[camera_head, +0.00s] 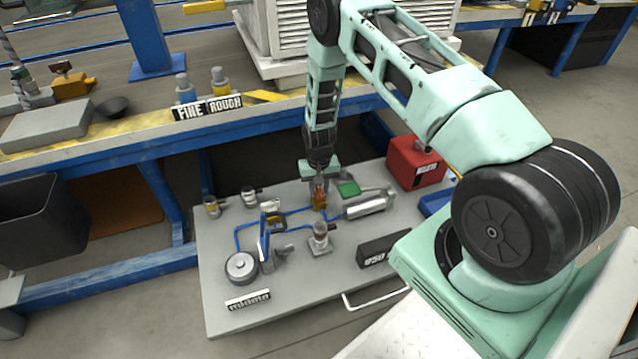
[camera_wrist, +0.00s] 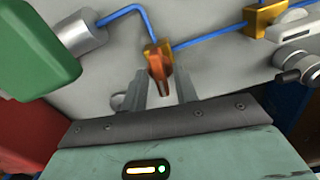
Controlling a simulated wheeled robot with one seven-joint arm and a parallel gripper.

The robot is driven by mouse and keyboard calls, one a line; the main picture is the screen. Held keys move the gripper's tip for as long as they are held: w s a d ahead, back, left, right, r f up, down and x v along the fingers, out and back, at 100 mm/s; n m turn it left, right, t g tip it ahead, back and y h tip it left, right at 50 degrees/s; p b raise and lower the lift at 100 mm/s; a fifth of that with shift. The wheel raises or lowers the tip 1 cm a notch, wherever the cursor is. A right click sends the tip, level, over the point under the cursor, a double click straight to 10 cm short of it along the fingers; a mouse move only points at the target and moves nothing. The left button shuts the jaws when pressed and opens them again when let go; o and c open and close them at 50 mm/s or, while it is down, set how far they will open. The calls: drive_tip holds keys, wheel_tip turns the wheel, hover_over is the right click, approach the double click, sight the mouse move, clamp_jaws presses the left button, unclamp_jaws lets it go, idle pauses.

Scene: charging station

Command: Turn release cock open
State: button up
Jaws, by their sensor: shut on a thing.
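The release cock is a small brass block with an orange lever (camera_wrist: 159,66), joined to blue tubing on the cart top. In the wrist view the lever stands between the two fingers of my gripper (camera_wrist: 163,88), which is shut on it. The lever points toward my palm in that view. In the head view my gripper (camera_head: 319,182) reaches straight down from above to the orange release cock (camera_head: 319,201). The fingers and the lever's contact are too small to make out there.
On the cart top (camera_head: 215,310) stand a silver cylinder (camera_head: 368,205), a green block (camera_head: 348,188), a red box (camera_head: 415,165), a black box (camera_head: 385,248), a round metal disc (camera_head: 240,267) and a second brass fitting (camera_wrist: 265,18).

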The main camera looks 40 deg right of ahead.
sight(319, 189)
drive_tip(key=shift+n+p, duration=0.35)
drive_tip(key=shift+n, duration=0.35)
drive_tip(key=o, duration=0.6)
wheel_tip(319, 189, up, 17)
drive_tip(key=p, duration=0.5)
drive_tip(key=shift+r+p, duration=0.2)
drive_tip(key=shift+p, duration=0.1)
